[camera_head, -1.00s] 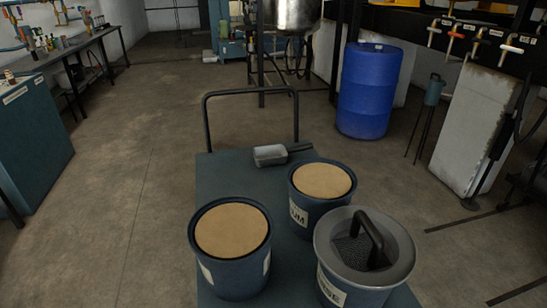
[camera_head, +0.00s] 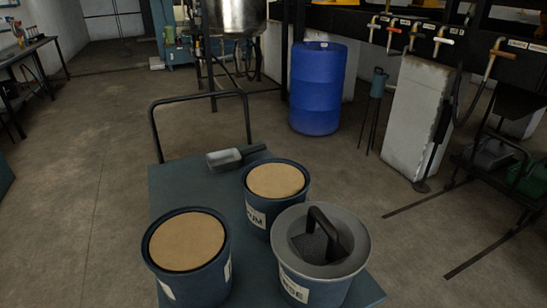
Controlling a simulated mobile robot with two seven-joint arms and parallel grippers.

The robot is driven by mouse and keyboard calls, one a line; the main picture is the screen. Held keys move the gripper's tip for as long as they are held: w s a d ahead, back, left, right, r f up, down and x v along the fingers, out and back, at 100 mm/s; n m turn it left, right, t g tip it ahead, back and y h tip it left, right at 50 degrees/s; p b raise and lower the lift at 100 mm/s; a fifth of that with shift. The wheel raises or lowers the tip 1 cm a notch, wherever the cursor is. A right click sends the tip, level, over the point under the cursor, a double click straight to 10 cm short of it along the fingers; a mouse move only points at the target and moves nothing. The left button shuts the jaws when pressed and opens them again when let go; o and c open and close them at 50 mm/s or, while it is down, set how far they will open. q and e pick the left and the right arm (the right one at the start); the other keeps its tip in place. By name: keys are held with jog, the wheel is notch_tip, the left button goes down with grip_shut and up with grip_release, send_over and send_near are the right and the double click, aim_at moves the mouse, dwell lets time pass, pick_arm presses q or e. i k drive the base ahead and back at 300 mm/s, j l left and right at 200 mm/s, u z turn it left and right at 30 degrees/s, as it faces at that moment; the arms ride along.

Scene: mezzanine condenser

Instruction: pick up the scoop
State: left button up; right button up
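The scoop (camera_head: 226,159) lies on the blue cart top (camera_head: 181,187), near its far edge below the handle rail. It has a pale grey metal bowl on the left and a dark handle pointing right and slightly away. It lies just behind the middle bucket and looks unobstructed. Neither of my grippers is in the head view.
On the cart stand a bucket with a tan top (camera_head: 186,243), a second tan-topped bucket (camera_head: 275,181) and a bucket with a grey rim and black handle (camera_head: 320,240). A black rail (camera_head: 200,96) rises behind the scoop. A blue drum (camera_head: 317,88) stands beyond; floor at left is clear.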

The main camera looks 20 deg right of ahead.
aim_at(219, 162)
jog(key=z, duration=4.4)
jog(key=i+u, duration=0.4)
jog(key=i+l+u, duration=0.15)
jog(key=i+u, duration=0.25)
jog(key=i+j+u, duration=0.1)
jog(key=i+u, duration=0.45)
jog(key=u, duration=0.25)
jog(key=i+u, duration=0.4)
jog(key=i+j+u, duration=0.1)
jog(key=i+u, duration=0.35)
jog(key=i+l+u, duration=0.1)
jog(key=i+u, duration=0.75)
jog(key=i, duration=0.2)
jog(key=i+l+u, duration=0.1)
jog(key=i+u, duration=0.35)
jog(key=i, duration=0.2)
jog(key=i+u, duration=0.35)
jog(key=i, duration=0.25)
jog(key=i+u, duration=0.4)
jog(key=i, duration=0.2)
